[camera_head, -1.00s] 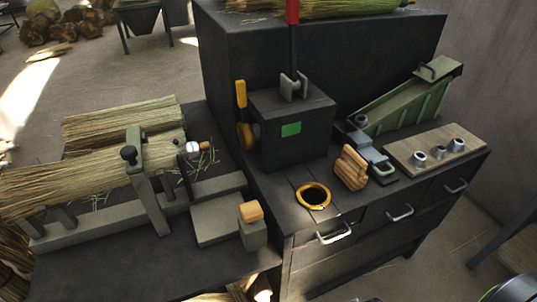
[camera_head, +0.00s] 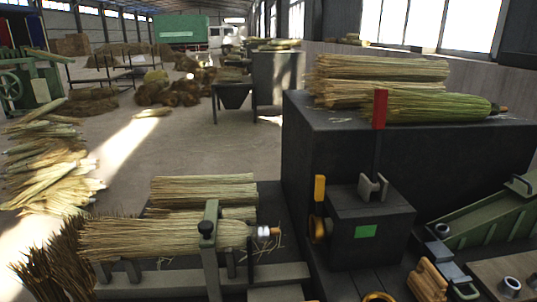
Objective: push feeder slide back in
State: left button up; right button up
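A green sloped feeder (camera_head: 492,222) stands on the dark bench at the right edge, partly cut off by the frame. At its lower end is a grey block (camera_head: 446,262) with a pale loop-shaped handle below it, which looks like the slide. How far the slide stands out cannot be told from here. Neither of my grippers is in view, and nothing touches the feeder.
A black box with a green panel (camera_head: 366,231), a red-topped lever (camera_head: 380,110) and a yellow handle (camera_head: 320,188) stands left of the feeder. A wooden block (camera_head: 428,282) sits nearby. A clamped broom bundle (camera_head: 160,238) lies at left.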

aim_at(442, 257)
jog(key=k+l+z, duration=0.1)
jog(key=z, duration=1.35)
